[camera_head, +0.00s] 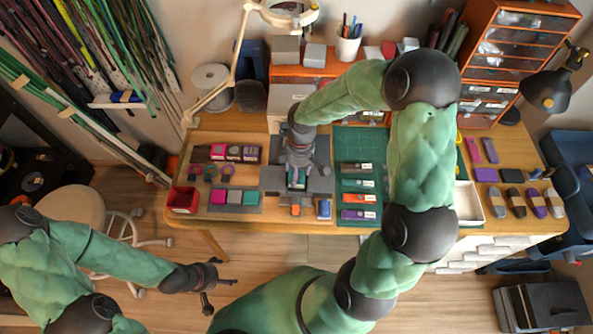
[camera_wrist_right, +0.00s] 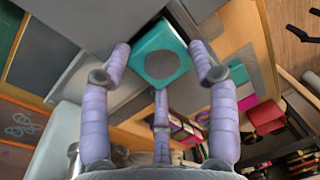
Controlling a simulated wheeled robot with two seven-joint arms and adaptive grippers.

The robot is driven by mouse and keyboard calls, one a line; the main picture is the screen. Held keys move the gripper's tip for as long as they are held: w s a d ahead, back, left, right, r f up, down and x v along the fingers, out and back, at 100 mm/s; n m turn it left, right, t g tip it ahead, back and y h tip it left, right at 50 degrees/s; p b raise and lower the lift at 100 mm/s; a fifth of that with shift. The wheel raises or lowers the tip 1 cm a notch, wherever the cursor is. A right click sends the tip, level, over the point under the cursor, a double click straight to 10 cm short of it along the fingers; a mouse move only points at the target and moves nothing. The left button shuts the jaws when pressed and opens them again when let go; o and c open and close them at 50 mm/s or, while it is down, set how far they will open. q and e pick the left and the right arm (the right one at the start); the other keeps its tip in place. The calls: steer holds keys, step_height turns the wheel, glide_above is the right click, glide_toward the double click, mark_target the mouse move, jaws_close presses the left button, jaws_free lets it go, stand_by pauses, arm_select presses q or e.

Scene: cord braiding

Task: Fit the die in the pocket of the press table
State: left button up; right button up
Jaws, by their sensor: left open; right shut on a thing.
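The die (camera_wrist_right: 158,40) is a teal square block with a round grey centre. A patch of teal shows under the fingers there. The pocket is hidden, and I cannot tell whether the die touches the table. My left gripper (camera_head: 212,286) is open and empty, over the floor in front of the bench.
A red bin (camera_head: 183,199) and a tray of coloured blocks (camera_head: 235,208) lie left of the press. A green mat (camera_head: 347,150) with several labelled bars is to the right. A white tray (camera_head: 468,202) lies beyond it. A lamp arm (camera_head: 238,55) rises behind.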

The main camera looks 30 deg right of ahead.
steer(key=shift+s+a+f, duration=0.25)
steer(key=shift+s+f, duration=0.3)
steer(key=o, duration=1.7)
steer(key=shift+o, duration=0.2)
steer(key=shift+w, duration=0.2)
steer(key=shift+d, duration=0.1)
steer(key=shift+w+r, duration=0.1)
steer(key=shift+r, duration=0.05)
steer(key=shift+o, duration=0.3)
steer(key=shift+o, duration=0.9)
steer(key=shift+w, duration=0.1)
steer(key=shift+d+r, duration=0.1)
steer(key=shift+r, duration=0.1)
